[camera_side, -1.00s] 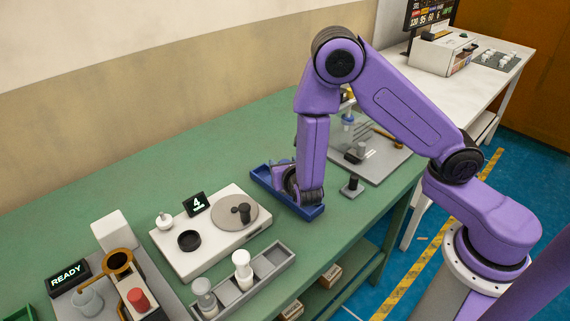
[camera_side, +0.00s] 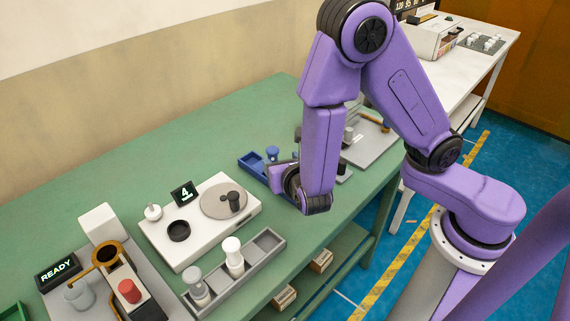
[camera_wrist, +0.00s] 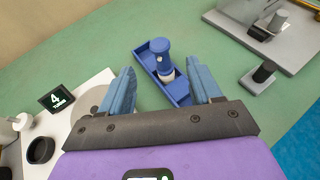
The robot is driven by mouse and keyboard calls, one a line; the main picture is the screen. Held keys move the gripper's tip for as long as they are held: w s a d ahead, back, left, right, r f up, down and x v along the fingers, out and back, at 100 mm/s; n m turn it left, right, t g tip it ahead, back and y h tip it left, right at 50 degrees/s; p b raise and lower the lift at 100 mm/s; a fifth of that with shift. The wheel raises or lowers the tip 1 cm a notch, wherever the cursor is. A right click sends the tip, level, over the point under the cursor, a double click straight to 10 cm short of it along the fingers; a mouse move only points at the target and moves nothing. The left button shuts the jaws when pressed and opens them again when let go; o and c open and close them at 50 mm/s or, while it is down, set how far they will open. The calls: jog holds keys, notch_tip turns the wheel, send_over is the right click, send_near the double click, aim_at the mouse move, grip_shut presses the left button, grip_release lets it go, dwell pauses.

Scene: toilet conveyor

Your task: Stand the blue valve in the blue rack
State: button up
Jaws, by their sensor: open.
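The blue valve (camera_wrist: 163,60) has a blue cap and a pale lower body and stands upright in the blue rack (camera_wrist: 181,97) in the wrist view. Its blue cap (camera_side: 272,153) also shows in the side view, above the rack (camera_side: 249,162), whose right part is hidden by my arm. My gripper (camera_wrist: 162,82) is open and empty. Its two fingers show at either side of the valve in the picture, apart from it. In the side view the fingers are mostly hidden behind my wrist.
A white unit with a grey disc (camera_side: 222,201) and a "4" display (camera_side: 185,193) stands left of the rack. A grey tray (camera_side: 265,247) holds two white-topped pieces. A dark post on a base (camera_wrist: 262,74) and a grey plate (camera_wrist: 293,42) lie to the right.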

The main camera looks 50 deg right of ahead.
jog(key=s+d+r+m+g, duration=0.4)
jog(key=s+d+m+g, duration=0.35)
jog(key=s+m, duration=0.25)
jog(key=s+r+m+g+y, duration=0.2)
jog(key=s+m+y, duration=0.1)
jog(key=s, duration=0.3)
jog(key=s+a+r+m+g+y, duration=0.1)
jog(key=s+r+m+g+y, duration=0.1)
jog(key=s+m+y, duration=0.2)
jog(key=s, duration=0.3)
jog(key=shift+a, duration=0.15)
